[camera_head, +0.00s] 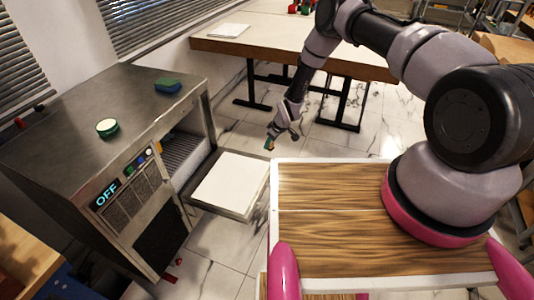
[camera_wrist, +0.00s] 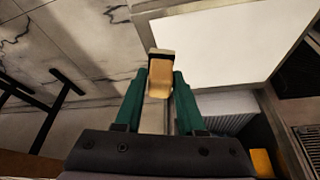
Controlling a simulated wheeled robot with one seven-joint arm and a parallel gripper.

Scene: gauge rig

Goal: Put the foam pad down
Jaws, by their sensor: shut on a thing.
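My gripper (camera_wrist: 160,100) has green fingers shut on a small tan block with a dark far edge, apparently the foam pad (camera_wrist: 160,82). In the head view my gripper (camera_head: 270,143) points down, just left of the wooden deck's far left corner and near the outer end of the pulled-out drawer. The foam pad is barely visible there as a small orange speck at the fingertips. The drawer's white top (camera_head: 230,184) is flat and bare; it also shows in the wrist view (camera_wrist: 220,45), beyond and to the right of the fingers.
A grey cabinet (camera_head: 60,128) with an OFF display stands at left. A wooden table (camera_head: 255,38) with a white sheet (camera_head: 229,31) stands behind. Marble floor is open between them.

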